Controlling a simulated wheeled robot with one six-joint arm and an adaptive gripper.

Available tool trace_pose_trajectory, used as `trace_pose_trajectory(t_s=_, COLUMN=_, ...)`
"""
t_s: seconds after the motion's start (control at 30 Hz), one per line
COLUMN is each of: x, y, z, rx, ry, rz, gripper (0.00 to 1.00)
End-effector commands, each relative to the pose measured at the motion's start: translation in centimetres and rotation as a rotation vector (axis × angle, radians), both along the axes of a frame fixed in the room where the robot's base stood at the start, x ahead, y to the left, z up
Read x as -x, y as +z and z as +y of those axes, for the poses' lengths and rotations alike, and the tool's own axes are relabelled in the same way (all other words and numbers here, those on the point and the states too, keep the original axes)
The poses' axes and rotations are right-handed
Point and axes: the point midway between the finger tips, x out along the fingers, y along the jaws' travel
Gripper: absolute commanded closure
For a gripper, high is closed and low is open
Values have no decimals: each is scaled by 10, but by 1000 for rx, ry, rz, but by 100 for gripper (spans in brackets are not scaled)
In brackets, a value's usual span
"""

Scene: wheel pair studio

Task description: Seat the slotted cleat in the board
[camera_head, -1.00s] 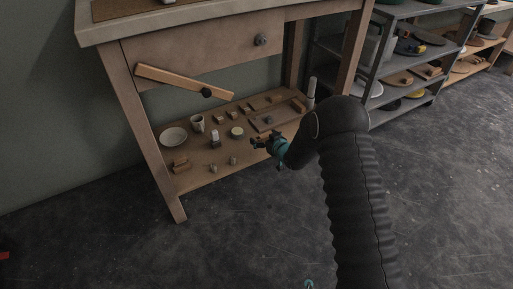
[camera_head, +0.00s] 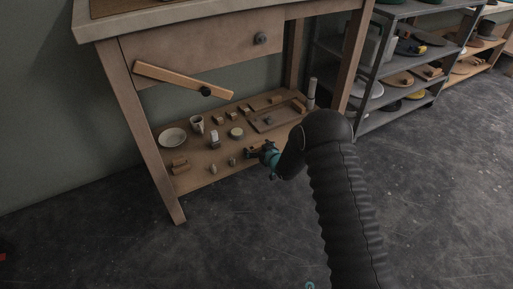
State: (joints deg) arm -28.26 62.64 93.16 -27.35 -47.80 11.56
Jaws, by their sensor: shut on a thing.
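The board (camera_head: 287,121) appears to be the flat brown wooden piece at the right of the low shelf, with a small raised piece on it. My gripper (camera_head: 252,153) is low over the shelf's front edge, in front of the board and apart from it. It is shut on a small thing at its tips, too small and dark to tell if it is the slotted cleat. Two small upright wooden pieces, one (camera_head: 213,169) further left and one (camera_head: 232,161) nearer, stand just left of my gripper.
The low shelf (camera_head: 196,181) also holds a white plate (camera_head: 172,138), a cup (camera_head: 197,124), a round pale lidded thing (camera_head: 236,133) and several wooden blocks. A slanted wooden bar (camera_head: 180,78) crosses above. A pale cylinder (camera_head: 312,90) stands at the right. The floor in front is clear.

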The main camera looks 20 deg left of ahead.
Motion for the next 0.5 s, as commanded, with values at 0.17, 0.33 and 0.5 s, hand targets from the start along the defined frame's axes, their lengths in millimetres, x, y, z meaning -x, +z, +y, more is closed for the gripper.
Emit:
trace_pose_trajectory(t_s=0.17, x=0, y=-1, z=0, rx=0, ry=0, rz=0, gripper=0)
trace_pose_trajectory(t_s=0.33, x=0, y=-1, z=0, rx=0, ry=0, rz=0, gripper=0)
trace_pose_trajectory(t_s=0.5, x=0, y=0, z=0, rx=1, ry=0, rz=1, gripper=0)
